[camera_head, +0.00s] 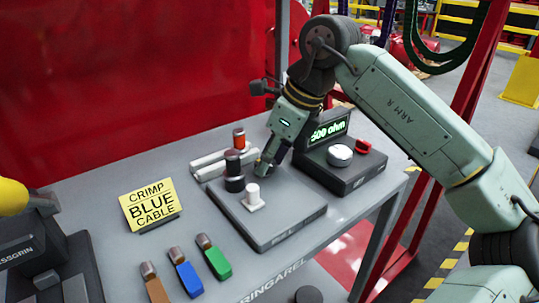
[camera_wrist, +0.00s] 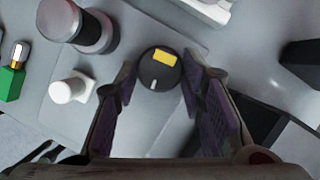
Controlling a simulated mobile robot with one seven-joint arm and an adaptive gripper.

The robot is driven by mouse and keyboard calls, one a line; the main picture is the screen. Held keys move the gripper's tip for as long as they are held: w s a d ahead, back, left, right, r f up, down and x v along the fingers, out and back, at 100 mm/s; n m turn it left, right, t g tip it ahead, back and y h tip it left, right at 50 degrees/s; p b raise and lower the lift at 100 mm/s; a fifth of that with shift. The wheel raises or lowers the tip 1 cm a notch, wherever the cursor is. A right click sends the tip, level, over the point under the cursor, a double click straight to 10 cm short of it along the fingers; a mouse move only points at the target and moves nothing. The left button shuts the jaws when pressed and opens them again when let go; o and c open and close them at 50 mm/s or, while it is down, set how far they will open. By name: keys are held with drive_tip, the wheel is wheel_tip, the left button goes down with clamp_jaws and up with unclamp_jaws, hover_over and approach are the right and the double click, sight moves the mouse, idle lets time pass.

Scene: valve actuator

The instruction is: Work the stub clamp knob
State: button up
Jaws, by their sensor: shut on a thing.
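A round dark knob (camera_wrist: 153,72) with a yellow patch and a small pale mark lies between my fingers in the wrist view. My gripper (camera_wrist: 161,76) is shut on this knob, one purple-padded finger on each side. In the head view my gripper (camera_head: 265,168) reaches down to the right back part of a grey base plate (camera_head: 290,222), and its fingers mostly hide the knob. On the same plate a white knob (camera_head: 253,196) stands to the left of my fingers, with a dark cylindrical post (camera_head: 234,180) further left. Both also show at left in the wrist view.
A device with a green display (camera_head: 329,131), white dial and red button stands close right of my gripper. White bars (camera_head: 209,166) lie behind the plate. Brown, blue and green connectors (camera_head: 187,279) lie in front left, near a yellow sign (camera_head: 150,206).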

drive_tip(key=n, duration=0.1)
drive_tip(key=n+g, duration=0.1)
drive_tip(key=n+p, duration=0.1)
drive_tip(key=shift+w+r+n, duration=0.1)
drive_tip(key=shift+w+n, duration=0.15)
drive_tip(key=shift+n, duration=0.15)
drive_tip(key=n+g+p, duration=0.1)
drive_tip(key=n+g, duration=0.1)
drive_tip(key=n, duration=0.2)
drive_tip(key=shift+w+n, duration=0.15)
drive_tip(key=shift+n, duration=0.15)
drive_tip(key=n+g+p, duration=0.1)
drive_tip(key=n+p, duration=0.1)
drive_tip(key=n+g+p, duration=0.1)
drive_tip(key=n, duration=0.2)
drive_tip(key=shift+w+a+r+h+p, duration=0.1)
drive_tip(key=shift+w+a+h+p, duration=0.1)
drive_tip(key=shift+h+p, duration=0.2)
drive_tip(key=shift+n+g+h+p, duration=0.3)
drive_tip(key=shift+n+p, duration=0.45)
drive_tip(key=shift+n, duration=0.25)
drive_tip(key=shift+f, duration=0.2)
drive_tip(key=o, duration=1.1)
drive_tip(key=shift+o, duration=0.2)
